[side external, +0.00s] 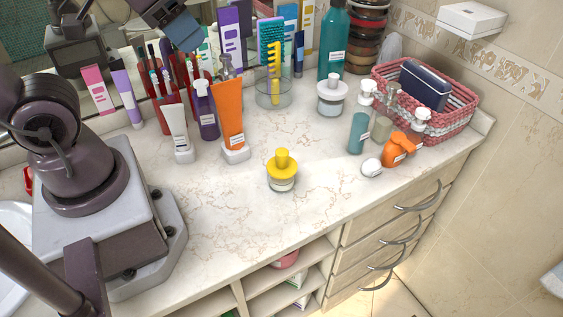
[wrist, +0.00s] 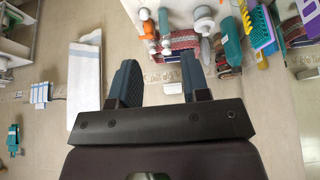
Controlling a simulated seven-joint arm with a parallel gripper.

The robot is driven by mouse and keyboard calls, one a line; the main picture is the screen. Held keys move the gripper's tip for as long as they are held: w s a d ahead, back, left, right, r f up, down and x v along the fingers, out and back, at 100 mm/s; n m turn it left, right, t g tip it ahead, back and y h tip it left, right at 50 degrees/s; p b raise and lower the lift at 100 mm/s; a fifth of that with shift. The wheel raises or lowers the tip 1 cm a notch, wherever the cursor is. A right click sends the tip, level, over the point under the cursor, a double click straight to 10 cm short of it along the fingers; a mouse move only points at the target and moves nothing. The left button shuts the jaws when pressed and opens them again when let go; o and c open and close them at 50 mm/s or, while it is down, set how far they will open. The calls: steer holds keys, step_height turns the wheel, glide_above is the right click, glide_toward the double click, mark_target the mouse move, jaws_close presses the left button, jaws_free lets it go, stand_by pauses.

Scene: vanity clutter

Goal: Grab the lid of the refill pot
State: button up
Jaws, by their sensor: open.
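A small glass pot with a yellow knobbed lid (side external: 282,165) stands upright on the marble counter, near the middle in the side external view. A second glass pot with a white knobbed lid (side external: 332,90) stands further back; I cannot tell which of the two is called the refill pot. My gripper (wrist: 158,80) is open and empty in the wrist view, its two dark blue fingers apart. In the side view only part of it shows at the top edge, high above the back of the counter, away from both pots. I do not make out the yellow lid in the wrist view.
An orange tube (side external: 229,110), a white tube (side external: 176,130) and a purple bottle (side external: 207,112) stand left of the yellow-lidded pot. A teal pump bottle (side external: 358,130), an orange bottle (side external: 396,152) and a pink basket (side external: 455,112) are at right. The marble counter's front (side external: 225,215) is clear.

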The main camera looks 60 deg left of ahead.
steer(key=shift+o, duration=1.3)
steer(key=m+g+y, duration=0.1)
steer(key=m+g, duration=0.5)
steer(key=m, duration=1)
glide_toward(282, 151)
steer(key=f, duration=0.4)
steer(key=shift+s+d+f, duration=0.1)
steer(key=shift+s+f, duration=0.2)
steer(key=shift+f, duration=0.1)
steer(key=shift+w+a+f, duration=0.1)
steer(key=shift+a+f, duration=0.05)
steer(key=shift+f, duration=0.85)
steer(key=shift+a+f, duration=0.15)
steer(key=shift+f, duration=0.8)
steer(key=shift+w+a+f, duration=0.1)
steer(key=shift+a+f, duration=0.1)
steer(key=shift+f, duration=0.8)
steer(key=c, duration=1)
